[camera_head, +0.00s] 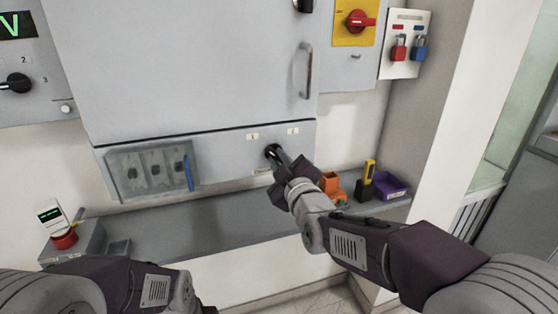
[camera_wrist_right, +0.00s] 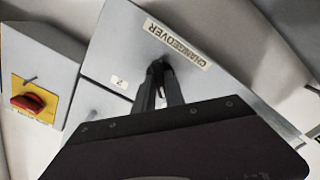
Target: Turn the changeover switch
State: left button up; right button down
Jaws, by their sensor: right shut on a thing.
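The changeover switch (camera_head: 272,151) is a small black knob on the lower grey panel, below the big cabinet door. Two small labels sit above it. In the right wrist view a label reading CHANGEOVER (camera_wrist_right: 178,41) is beside my fingertips. My right gripper (camera_head: 276,157) reaches the knob, with its fingers shut on it. In the right wrist view the right gripper (camera_wrist_right: 158,72) hides most of the knob, so its pointing direction cannot be told. My left arm shows at the bottom left; its fingers are not in view.
A red rotary switch (camera_head: 357,20) on a yellow plate and red and blue padlocks (camera_head: 399,50) are at the upper right. A covered breaker box (camera_head: 150,172) is left of the knob. A shelf (camera_head: 225,222) below holds an orange item (camera_head: 331,186) and a purple bin (camera_head: 391,186).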

jog(key=c, duration=1.4)
grip_release()
jog(key=v, duration=0.9)
